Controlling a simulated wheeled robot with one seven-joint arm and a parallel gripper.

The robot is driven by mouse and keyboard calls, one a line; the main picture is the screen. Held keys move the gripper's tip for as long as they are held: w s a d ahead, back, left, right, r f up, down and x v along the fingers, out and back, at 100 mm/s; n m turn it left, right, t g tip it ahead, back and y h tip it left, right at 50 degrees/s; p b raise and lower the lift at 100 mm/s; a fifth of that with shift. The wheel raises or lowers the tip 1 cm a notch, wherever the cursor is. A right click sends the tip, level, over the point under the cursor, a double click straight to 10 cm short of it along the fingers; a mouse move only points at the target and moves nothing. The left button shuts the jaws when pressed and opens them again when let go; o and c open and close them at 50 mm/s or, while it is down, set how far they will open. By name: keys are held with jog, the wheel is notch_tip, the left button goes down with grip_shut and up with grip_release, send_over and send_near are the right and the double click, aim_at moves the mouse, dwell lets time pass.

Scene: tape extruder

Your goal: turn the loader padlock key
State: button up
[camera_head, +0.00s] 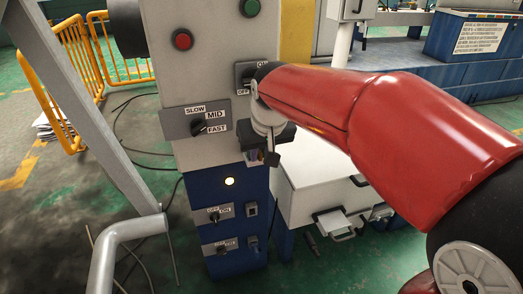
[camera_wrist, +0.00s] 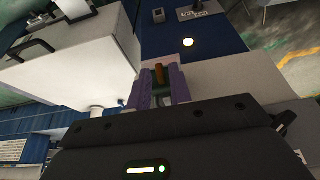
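My gripper (camera_wrist: 161,76) is low beside the control column, with its purple fingers pointing down along the blue lower part. In the head view the gripper (camera_head: 254,158) is small and partly covered by its own dark body. In the wrist view the fingers stand a little apart, with a narrow orange-brown piece (camera_wrist: 160,73) between them. Dark gaps seem to show on both sides of that piece. I cannot tell whether it is the padlock key. No padlock is clearly recognisable.
The column (camera_head: 207,77) carries a red button (camera_head: 182,39), a green button (camera_head: 249,7), a SLOW/MID/FAST selector (camera_head: 198,127) and a lit lamp (camera_head: 229,181). Lower switches (camera_head: 215,215) sit beneath the lamp. A white box (camera_head: 318,176) with handles stands close on the right.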

grip_shut()
jog(key=shift+d+y, duration=0.1)
jog(key=shift+y, duration=0.2)
jog(key=y+b, duration=0.2)
jog(key=y, duration=0.1)
jog(key=d+m+g+y+b, duration=0.1)
jog(key=y, duration=0.1)
jog(key=shift+w+d+f+b, duration=0.1)
jog(key=shift+w+f+b, duration=0.1)
jog(key=shift+f+b, duration=0.15)
jog(key=y+b, duration=0.2)
jog(key=m+y+b, duration=0.1)
jog(key=shift+w+d+f+g, duration=0.1)
jog(key=shift+d+f+g, duration=0.2)
jog(key=shift+f+g, duration=0.1)
jog(key=shift+d+f+m+y+b, duration=0.1)
jog(key=shift+m+y+b, duration=0.2)
jog(key=shift+y+b, duration=0.7)
jog(key=shift+d+m+y+b, duration=0.1)
jog(key=shift+m+y+b, duration=0.2)
jog(key=shift+y+b, duration=0.7)
